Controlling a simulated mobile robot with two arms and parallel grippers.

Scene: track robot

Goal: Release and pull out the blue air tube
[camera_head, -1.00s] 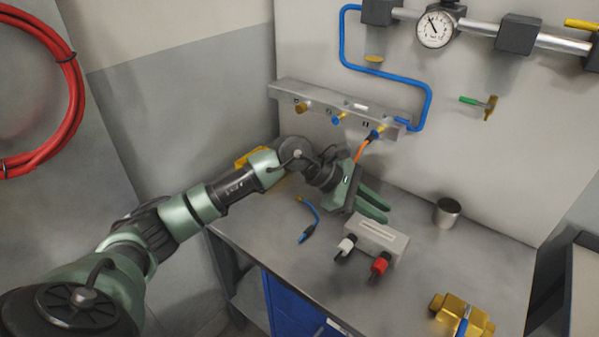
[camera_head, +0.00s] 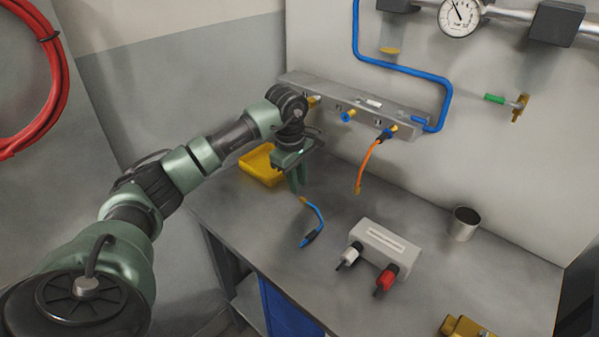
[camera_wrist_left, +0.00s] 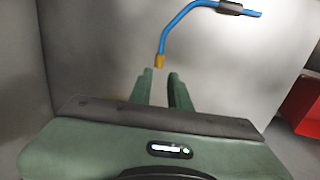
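A short blue air tube (camera_head: 318,219) with a brass end and a dark sleeve lies loose on the bench. It also shows in the left wrist view (camera_wrist_left: 180,22), its brass end just beyond the fingertips. My left gripper (camera_head: 298,188) points down beside the tube's brass end, close to the bench. Its fingers (camera_wrist_left: 160,75) are apart with nothing between them. On the grey manifold (camera_head: 300,82), the middle fitting with a blue ring (camera_head: 348,115) has no tube in it. An orange tube (camera_head: 368,166) hangs from the right fitting. My right gripper is not in view.
A yellow tray (camera_head: 257,168) stands behind my left gripper. A grey box (camera_head: 380,240) with white and red connectors and a metal cup (camera_head: 464,224) stand to the right. A fixed blue pipe (camera_head: 395,69) runs up the wall. The front middle of the bench is clear.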

